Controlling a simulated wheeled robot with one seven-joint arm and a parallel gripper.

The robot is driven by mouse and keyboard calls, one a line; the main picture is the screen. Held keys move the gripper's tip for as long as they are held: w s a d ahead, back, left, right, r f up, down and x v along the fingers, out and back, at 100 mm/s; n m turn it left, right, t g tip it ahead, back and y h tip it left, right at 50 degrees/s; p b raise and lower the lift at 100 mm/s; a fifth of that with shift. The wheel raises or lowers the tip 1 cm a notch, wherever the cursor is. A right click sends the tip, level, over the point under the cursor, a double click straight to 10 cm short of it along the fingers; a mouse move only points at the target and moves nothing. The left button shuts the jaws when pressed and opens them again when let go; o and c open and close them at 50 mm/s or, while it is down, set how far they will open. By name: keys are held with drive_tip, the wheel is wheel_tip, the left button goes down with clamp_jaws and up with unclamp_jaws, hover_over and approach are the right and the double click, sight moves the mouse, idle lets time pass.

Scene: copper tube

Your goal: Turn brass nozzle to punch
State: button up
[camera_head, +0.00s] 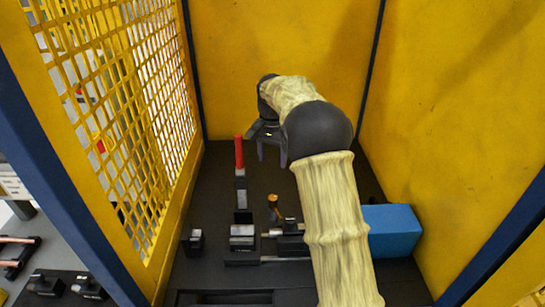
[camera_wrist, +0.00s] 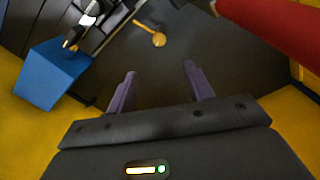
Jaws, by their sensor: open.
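The brass nozzle (camera_head: 273,202) is a small brass-orange piece standing among the fixtures near the middle of the dark bench in the head view. In the wrist view, the brass nozzle (camera_wrist: 158,40) shows as a rounded tip on a thin stem, beyond and between my fingertips. My gripper (camera_head: 271,157) is above and behind the nozzle in the head view, apart from it. Its two purple fingers (camera_wrist: 161,70) are spread with nothing between them. The nozzle's lower part is hard to make out, and I cannot tell which way it points.
An upright red handle (camera_head: 239,152) stands just left of my gripper; it fills the top right of the wrist view (camera_wrist: 280,30). A blue box (camera_head: 392,230) sits at right, partly behind my arm. Yellow walls and a yellow mesh panel (camera_head: 125,100) enclose the bench.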

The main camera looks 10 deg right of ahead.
drive_tip(key=shift+d+f, duration=0.2)
drive_tip(key=shift+d, duration=0.05)
drive_tip(key=c, duration=0.5)
drive_tip(key=d+f+m, duration=0.1)
drive_tip(key=d+f+m+g+y+p, duration=0.1)
drive_tip(key=d, duration=0.1)
drive_tip(key=shift+d+f+y, duration=0.2)
drive_tip(key=shift+f+y, duration=0.1)
clamp_jaws()
drive_tip(key=d+f+m+g+y+p, duration=0.1)
drive_tip(key=d+f+m+y+p, duration=0.1)
drive_tip(key=d+f+m+y, duration=0.4)
drive_tip(key=d, duration=0.4)
drive_tip(key=shift+s+f+p, duration=0.35)
drive_tip(key=shift+s+f, duration=0.05)
drive_tip(key=shift+d, duration=0.1)
